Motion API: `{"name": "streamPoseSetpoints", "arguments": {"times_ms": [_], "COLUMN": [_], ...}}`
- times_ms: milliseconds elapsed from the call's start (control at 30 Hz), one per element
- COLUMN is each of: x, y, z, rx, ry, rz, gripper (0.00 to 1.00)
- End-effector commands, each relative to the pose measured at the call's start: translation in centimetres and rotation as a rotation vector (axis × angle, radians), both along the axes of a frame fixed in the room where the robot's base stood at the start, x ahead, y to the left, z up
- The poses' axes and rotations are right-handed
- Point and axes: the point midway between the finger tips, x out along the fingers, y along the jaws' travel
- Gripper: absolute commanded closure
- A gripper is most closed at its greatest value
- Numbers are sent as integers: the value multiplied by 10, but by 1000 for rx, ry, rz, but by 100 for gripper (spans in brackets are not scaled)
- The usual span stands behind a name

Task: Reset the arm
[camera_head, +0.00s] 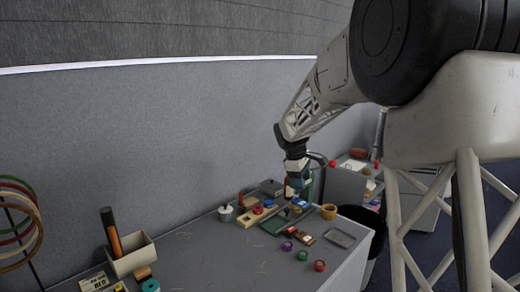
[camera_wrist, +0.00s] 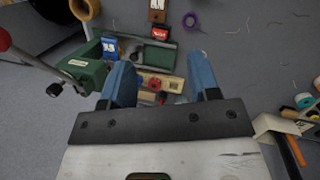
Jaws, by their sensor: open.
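My gripper (camera_head: 297,180) hangs over the far right part of the long table (camera_head: 225,262), pointing down, with my arm reaching in from the upper right. In the wrist view its two blue fingers stand apart, with the gripper (camera_wrist: 160,62) open and nothing seen held between them. Beyond and between the fingers lie a wooden block with a red knob (camera_wrist: 154,85) and a green tray (camera_wrist: 150,57). The height of the fingertips above these things is hard to tell.
A yellow tape roll (camera_head: 329,211) and a grey tray (camera_head: 340,238) lie near the right edge. A red ring (camera_head: 319,265) and a green ring (camera_head: 302,255) lie in front. A box (camera_head: 132,257) stands left. The table's middle is mostly clear. A wall runs behind.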

Motion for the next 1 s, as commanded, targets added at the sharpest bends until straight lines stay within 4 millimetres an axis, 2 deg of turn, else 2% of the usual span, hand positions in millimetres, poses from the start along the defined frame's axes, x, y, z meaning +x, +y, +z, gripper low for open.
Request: {"name": "streamPoseSetpoints", "arguments": {"times_ms": [100,500,1000], "x": [-28,-120,-240], "y": [-6,-19,-32], "z": [16,52,74], "rx": [18,79,159], "ry": [-22,-91,-166], "rz": [-52,-236,-467], "gripper": [44,44,44]}}
